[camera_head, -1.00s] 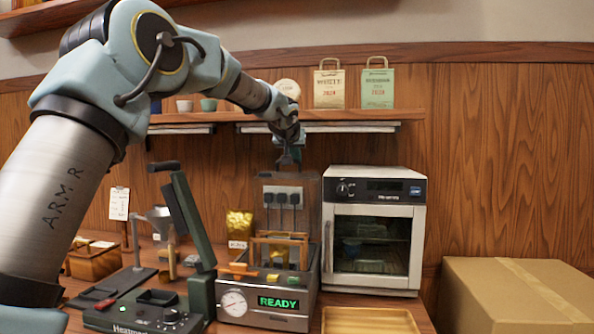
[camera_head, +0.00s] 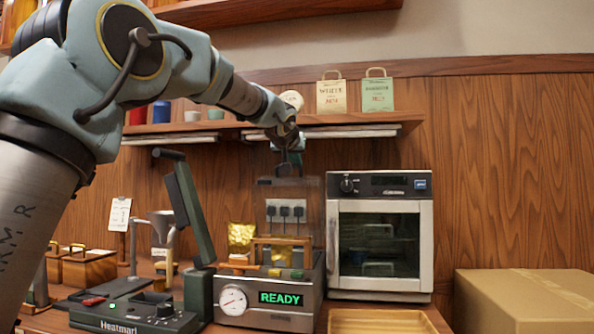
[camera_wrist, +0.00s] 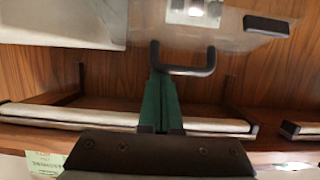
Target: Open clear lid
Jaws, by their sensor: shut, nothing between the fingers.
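The clear lid (camera_head: 313,205) is a transparent panel rising over the machine (camera_head: 270,318) with the green READY display. I cannot tell its exact angle. My gripper (camera_head: 289,168) is at the lid's top edge in the head view. In the wrist view the clear lid (camera_wrist: 235,33) crosses the top, with a dark U-shaped handle (camera_wrist: 190,71). My green gripper fingers (camera_wrist: 160,95) are shut and empty, their tips overlapping the handle's left side. I cannot tell whether they touch it. Behind the lid are dark plugs in a white socket plate.
A shelf (camera_head: 350,121) with paper bags runs just behind my gripper. A small oven (camera_head: 380,235) stands close to the machine's right. The dark sealer (camera_head: 135,315) with its raised arm (camera_head: 190,210) is to the left. A cardboard box (camera_head: 525,300) is at far right.

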